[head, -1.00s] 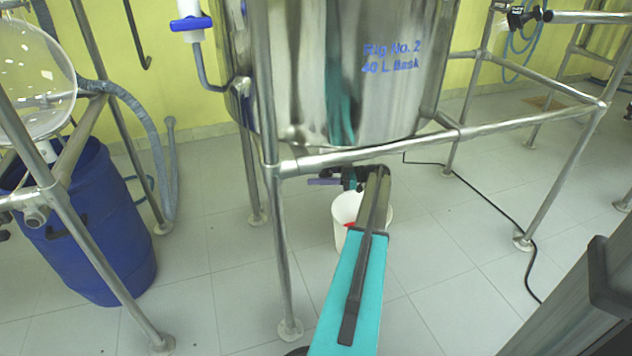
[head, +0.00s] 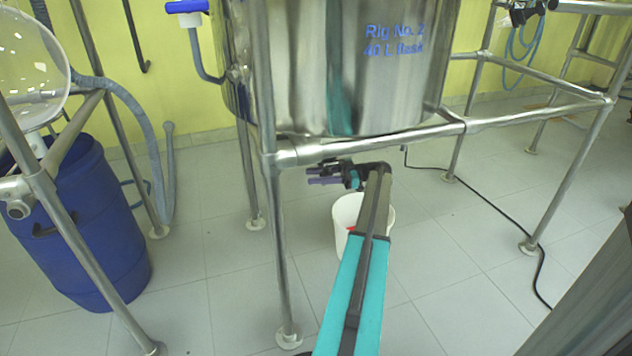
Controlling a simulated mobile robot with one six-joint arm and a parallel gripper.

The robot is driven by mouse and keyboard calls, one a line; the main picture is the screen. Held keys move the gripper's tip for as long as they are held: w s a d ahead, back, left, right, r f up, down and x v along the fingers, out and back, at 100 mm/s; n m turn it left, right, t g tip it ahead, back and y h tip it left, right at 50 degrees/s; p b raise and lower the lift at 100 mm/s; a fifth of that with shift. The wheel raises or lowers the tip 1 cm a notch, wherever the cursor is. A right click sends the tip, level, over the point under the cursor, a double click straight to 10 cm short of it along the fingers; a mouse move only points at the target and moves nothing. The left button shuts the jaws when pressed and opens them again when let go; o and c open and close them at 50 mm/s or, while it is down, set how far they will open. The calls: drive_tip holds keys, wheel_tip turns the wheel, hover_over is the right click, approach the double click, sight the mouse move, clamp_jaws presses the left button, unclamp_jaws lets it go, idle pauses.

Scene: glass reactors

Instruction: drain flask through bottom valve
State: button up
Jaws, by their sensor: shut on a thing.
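The steel vessel (head: 290,70), marked "Rig No. 2 40 L flask", hangs in a pipe frame. The flask inside it is not visible. My gripper (head: 322,176) is just below the vessel and the frame's front rail, its purple-grey fingers pointing left. It is shut on a small part, apparently the bottom valve's handle, which is too small and covered to make out clearly. The valve outlet cannot be seen. A white bucket (head: 347,215) stands on the floor below, partly behind my arm, with something red at it.
The frame's front rail (head: 400,138) and front leg (head: 278,250) are close to my arm. A blue drum (head: 85,225) stands left under a round glass flask (head: 30,60). A black cable (head: 500,220) lies on the right floor. A blue-handled valve (head: 187,7) is upper left.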

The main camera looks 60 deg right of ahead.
drive_tip(key=shift+s+a+f+y+b, duration=0.1)
drive_tip(key=shift+a+f+y+b, duration=0.2)
drive_tip(key=shift+b, duration=0.8)
drive_tip(key=shift+r, duration=0.15)
drive_tip(key=o, duration=0.8)
drive_tip(key=shift+o, duration=0.3)
drive_tip(key=shift+r, duration=0.1)
drive_tip(key=shift+d, duration=0.1)
drive_tip(key=shift+r, duration=0.15)
